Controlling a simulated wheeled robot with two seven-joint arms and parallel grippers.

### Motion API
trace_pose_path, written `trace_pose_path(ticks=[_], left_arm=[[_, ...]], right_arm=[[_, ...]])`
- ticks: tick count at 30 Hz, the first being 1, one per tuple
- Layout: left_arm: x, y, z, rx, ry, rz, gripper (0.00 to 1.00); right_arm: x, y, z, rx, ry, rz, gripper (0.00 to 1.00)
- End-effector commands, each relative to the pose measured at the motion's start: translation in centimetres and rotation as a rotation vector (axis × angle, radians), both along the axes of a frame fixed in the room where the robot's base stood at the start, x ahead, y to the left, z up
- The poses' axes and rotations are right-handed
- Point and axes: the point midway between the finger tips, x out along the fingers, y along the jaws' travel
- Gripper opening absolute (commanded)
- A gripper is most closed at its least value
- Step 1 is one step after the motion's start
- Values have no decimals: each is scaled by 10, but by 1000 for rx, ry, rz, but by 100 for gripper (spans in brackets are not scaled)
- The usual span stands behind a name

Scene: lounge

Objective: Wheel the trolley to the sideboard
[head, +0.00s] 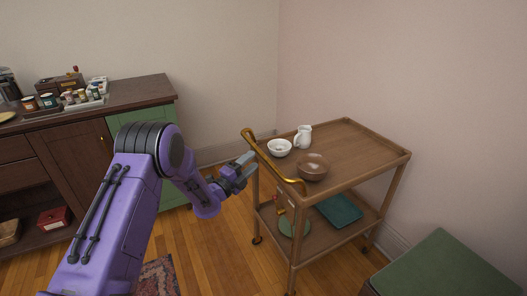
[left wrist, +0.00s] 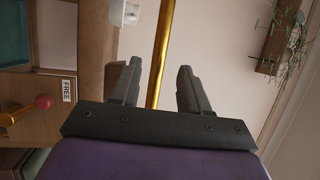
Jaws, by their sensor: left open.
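The wooden two-shelf trolley (head: 356,150) stands at the right, near the wall corner. Its brass handle bar (head: 272,163) runs along the left end of the top. My left gripper (head: 247,168) is open and empty, just left of the handle. In the left wrist view the brass bar (left wrist: 163,50) shows between the two open fingers (left wrist: 158,82); I cannot tell whether it touches them. The dark wood sideboard (head: 140,88) with green panels stands along the back wall at the left. My right gripper is not in view.
A white bowl (head: 279,147), white jug (head: 303,136) and brown bowl (head: 313,167) stand on the trolley top. A teal tray (head: 340,210) lies below. A green-topped piece (head: 445,268) stands at the lower right. Wood floor (head: 215,245) is clear left of the trolley; a rug (head: 158,276) lies lower left.

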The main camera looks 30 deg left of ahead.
Motion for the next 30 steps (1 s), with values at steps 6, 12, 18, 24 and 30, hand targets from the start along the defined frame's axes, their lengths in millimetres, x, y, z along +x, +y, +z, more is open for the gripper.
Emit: trace_pose_path(ticks=[6, 12, 18, 24, 30], left_arm=[[47, -9, 9, 0, -1, 0, 45], [70, -14, 12, -2, 2, -1, 45], [73, -14, 13, -3, 3, 0, 45], [73, -14, 13, -3, 3, 0, 6], [73, -14, 12, -2, 3, -1, 0]], right_arm=[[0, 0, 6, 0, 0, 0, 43], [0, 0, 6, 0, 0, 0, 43], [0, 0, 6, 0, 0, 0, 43], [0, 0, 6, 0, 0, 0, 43], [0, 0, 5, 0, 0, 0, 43]])
